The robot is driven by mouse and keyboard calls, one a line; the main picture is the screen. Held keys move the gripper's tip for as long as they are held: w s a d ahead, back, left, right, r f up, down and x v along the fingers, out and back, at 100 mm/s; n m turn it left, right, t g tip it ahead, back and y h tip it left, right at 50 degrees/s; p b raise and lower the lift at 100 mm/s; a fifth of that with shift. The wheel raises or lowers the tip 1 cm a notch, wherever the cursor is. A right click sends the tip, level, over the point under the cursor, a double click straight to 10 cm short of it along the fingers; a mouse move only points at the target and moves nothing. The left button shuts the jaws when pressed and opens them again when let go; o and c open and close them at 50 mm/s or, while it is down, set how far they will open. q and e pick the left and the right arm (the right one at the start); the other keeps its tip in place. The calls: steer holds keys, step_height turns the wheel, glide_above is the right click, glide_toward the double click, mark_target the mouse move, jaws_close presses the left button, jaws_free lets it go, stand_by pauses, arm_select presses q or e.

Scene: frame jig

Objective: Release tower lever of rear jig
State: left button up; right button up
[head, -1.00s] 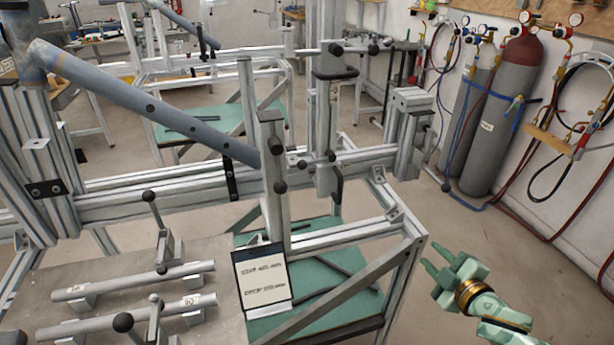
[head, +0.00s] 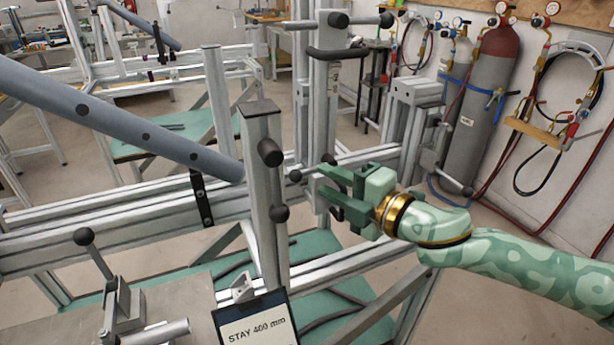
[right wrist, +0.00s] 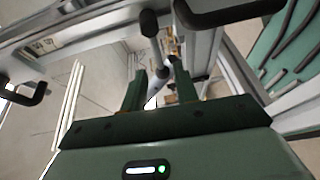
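My right gripper (head: 322,180) reaches in from the right in the head view. Its green fingers are apart and empty, beside the tower. The tower (head: 323,110) is an upright aluminium post on the long beam. A small lever with a black ball knob (head: 295,175) sticks out leftward at the tower's foot, close to the fingertips. I cannot tell whether they touch it. In the right wrist view the open fingers (right wrist: 160,88) straddle a silver rod, and a black knob (right wrist: 149,22) lies beyond them. My left gripper is not in view.
A nearer post (head: 262,180) with two black knobs stands just left of the gripper. A blue-grey tube (head: 120,120) slants down to it. A black handle (head: 338,54) crosses the tower above. A sign (head: 257,322) stands in front. Gas cylinders (head: 480,100) stand at right.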

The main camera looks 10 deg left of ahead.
mark_target(310, 173)
steer(key=b+x, duration=0.1)
steer(key=x, duration=0.5)
steer(key=shift+b, duration=0.35)
jaws_close()
